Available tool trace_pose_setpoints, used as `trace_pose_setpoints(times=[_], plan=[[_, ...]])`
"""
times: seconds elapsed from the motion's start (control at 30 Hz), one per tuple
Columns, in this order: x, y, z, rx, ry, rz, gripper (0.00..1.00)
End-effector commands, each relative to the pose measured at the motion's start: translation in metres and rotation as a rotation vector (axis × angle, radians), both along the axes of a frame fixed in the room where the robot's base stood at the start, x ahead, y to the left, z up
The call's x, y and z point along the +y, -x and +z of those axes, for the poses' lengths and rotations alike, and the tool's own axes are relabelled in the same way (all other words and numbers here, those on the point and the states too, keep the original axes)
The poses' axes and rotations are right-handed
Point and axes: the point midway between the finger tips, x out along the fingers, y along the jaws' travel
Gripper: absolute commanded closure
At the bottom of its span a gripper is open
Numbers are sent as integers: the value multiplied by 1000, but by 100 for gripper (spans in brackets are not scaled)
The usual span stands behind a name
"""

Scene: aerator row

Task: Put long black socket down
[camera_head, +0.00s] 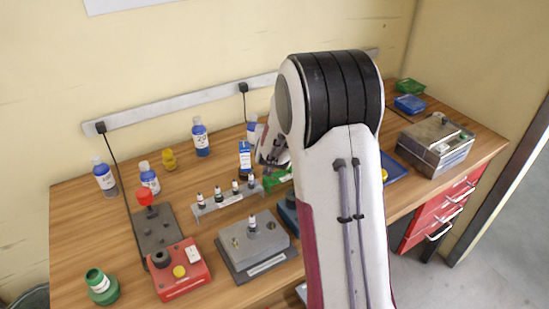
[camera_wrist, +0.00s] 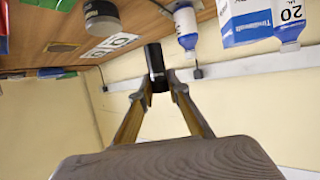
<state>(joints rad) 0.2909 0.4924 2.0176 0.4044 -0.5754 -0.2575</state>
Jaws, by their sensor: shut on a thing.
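My gripper (camera_wrist: 159,88) is shut on the long black socket (camera_wrist: 155,62), a dark upright-looking cylinder between the fingertips. The wrist view is turned over, with the wooden table (camera_wrist: 75,62) along its top. The socket's far end appears close to the table edge in that view; I cannot tell whether it touches the wood. In the head view my arm covers most of the gripper, and the socket cannot be made out there.
A rack of small bottles (camera_head: 228,200), a grey block fixture (camera_head: 255,245) and a red button box (camera_head: 180,270) are left of my arm. A metal box (camera_head: 435,145) and blue bin (camera_head: 410,103) are right.

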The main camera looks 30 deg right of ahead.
Motion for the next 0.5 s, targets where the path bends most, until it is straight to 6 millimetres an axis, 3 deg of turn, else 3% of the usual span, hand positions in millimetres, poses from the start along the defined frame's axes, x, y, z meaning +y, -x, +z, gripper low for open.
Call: trace_pose_setpoints(times=[0.3, 0.5], plan=[[0, 1, -41, 4, -1, 0, 100], [0, 0, -55, 1, 0, 0, 100]])
